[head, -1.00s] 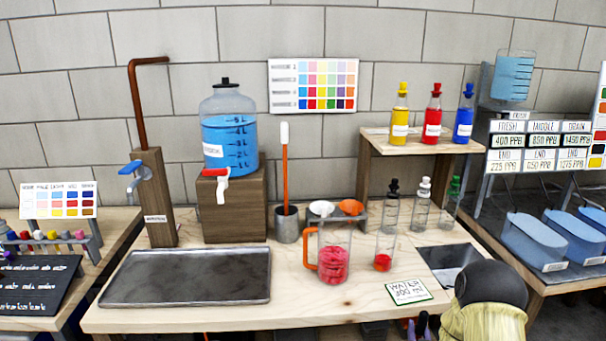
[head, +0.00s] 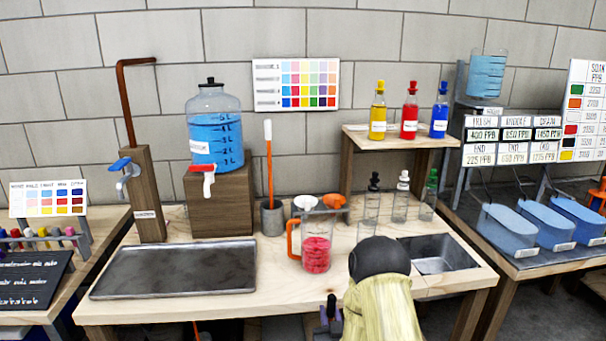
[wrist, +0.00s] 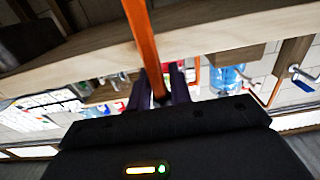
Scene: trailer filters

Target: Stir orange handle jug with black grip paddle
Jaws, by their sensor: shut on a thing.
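The orange handle jug (head: 316,256) stands upright on the wooden bench in the head view, clear and part filled with pink-red contents. Its orange handle (head: 292,238) is on its left side. My gripper (wrist: 160,88) is shut on the black grip paddle. The paddle's orange shaft (wrist: 143,40) runs up out of the wrist view, and its far end is out of frame. In the head view my gripper (head: 329,312) is low, in front of the bench's front edge and apart from the jug. The paddle cannot be made out in the head view.
A white-tipped orange paddle (head: 268,165) stands in a grey cup (head: 272,218) behind the jug. Glass bottles (head: 401,203) stand to the jug's right. A sink (head: 445,262) is at right and a metal tray (head: 175,268) at left. Bare bench lies in front of the jug.

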